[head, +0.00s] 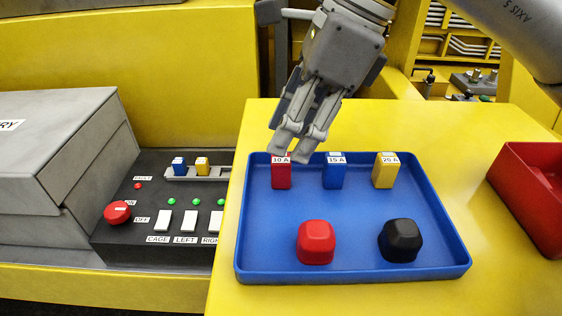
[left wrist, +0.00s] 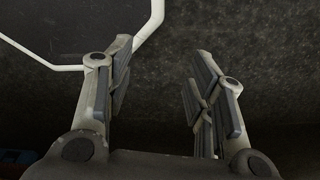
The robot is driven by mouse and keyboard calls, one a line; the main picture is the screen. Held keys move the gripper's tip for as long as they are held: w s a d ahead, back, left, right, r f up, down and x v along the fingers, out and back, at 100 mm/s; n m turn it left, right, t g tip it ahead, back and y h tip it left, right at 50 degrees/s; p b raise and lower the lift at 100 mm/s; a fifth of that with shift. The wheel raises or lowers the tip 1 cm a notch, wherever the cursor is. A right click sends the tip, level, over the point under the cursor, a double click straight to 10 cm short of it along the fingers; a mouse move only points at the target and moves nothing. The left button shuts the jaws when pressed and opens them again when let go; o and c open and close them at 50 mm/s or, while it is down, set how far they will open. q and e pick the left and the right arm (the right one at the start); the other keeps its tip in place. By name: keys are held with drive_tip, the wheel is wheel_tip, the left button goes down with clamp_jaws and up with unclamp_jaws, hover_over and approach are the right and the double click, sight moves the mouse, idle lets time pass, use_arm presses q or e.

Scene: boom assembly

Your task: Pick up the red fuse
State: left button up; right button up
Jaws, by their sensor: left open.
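The red fuse (head: 281,175), labelled 10 A, stands upright at the back left of the blue tray (head: 352,272). My right gripper (head: 298,153) points down, with its fingertips close to the top of the red fuse and slightly to its right. The view does not show whether they touch it, and the gap between its fingers is unclear. My left gripper (left wrist: 163,65) shows only in the left wrist view, open with nothing between its fingers.
A blue 15 A fuse (head: 334,175) and a yellow 20 A fuse (head: 385,174) stand right of the red one. A red block (head: 315,243) and a black block (head: 400,241) are in front. A control panel (head: 133,240) lies left, a red bin (head: 535,190) right.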

sight(281, 159)
drive_tip(key=shift+w+a+f, duration=0.1)
drive_tip(key=shift+w+f, duration=0.1)
drive_tip(key=shift+f, duration=0.1)
drive_tip(key=shift+w+f+p, duration=0.2)
drive_tip(key=shift+f+p, duration=0.05)
drive_tip(key=shift+p, duration=0.05)
drive_tip(key=p+x, duration=0.2)
drive_tip(key=x, duration=0.2)
drive_tip(key=shift+p, duration=0.35)
drive_tip(key=shift+f, duration=0.35)
drive_tip(key=shift+w+f, duration=0.1)
drive_tip(key=shift+f, duration=0.05)
use_arm(q)
drive_tip(key=r, duration=0.1)
drive_tip(key=w+r, duration=0.1)
drive_tip(key=r, duration=0.1)
drive_tip(key=shift+w+r, duration=0.25)
drive_tip(key=shift+w, duration=0.05)
use_arm(e)
drive_tip(key=c, duration=0.7)
